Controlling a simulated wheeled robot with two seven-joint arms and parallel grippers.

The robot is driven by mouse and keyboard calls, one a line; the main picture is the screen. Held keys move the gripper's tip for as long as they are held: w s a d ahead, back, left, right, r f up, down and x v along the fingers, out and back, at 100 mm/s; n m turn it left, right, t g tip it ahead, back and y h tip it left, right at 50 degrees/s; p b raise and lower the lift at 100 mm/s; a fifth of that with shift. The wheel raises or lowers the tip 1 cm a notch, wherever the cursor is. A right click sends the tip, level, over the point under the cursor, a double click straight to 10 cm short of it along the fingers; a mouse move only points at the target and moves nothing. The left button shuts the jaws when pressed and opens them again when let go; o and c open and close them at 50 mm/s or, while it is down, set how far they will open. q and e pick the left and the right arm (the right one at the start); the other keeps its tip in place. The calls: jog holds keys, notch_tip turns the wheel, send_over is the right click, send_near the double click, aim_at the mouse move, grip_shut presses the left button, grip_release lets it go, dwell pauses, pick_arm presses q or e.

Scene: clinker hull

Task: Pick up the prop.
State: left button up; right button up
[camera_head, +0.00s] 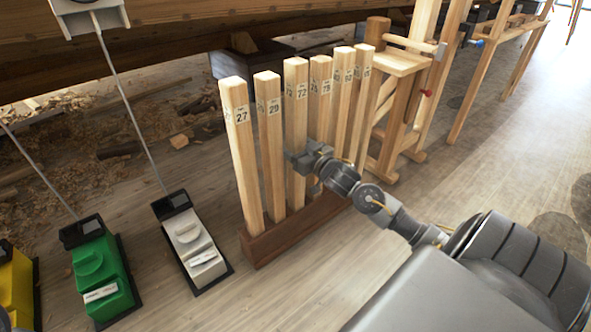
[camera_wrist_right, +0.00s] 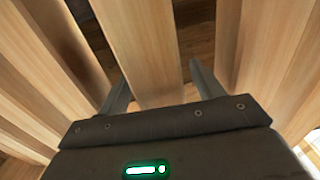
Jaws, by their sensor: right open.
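Several square wooden props stand upright in a row in a low brown wooden rack (camera_head: 262,252). Near ones carry labels reading 27 (camera_head: 242,150), 29 (camera_head: 271,150) and 72 (camera_head: 296,110). My right gripper (camera_head: 303,160) reaches in from the right at about mid-height of the prop labelled 72. In the right wrist view one prop (camera_wrist_right: 145,45) runs between the two fingers of my open gripper (camera_wrist_right: 158,78). A finger lies on each side of it, and dark gaps show beside it. Whether a finger touches it I cannot tell.
Neighbouring props stand close on both sides of the fingers. Green (camera_head: 100,278) and white (camera_head: 195,250) blocks on cables lie on the floor at left. A wooden trestle (camera_head: 400,90) stands behind the rack's right end. Floor at right is mostly clear.

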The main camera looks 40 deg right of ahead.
jog(key=shift+w, duration=0.75)
grip_shut()
jog(key=shift+r, duration=0.15)
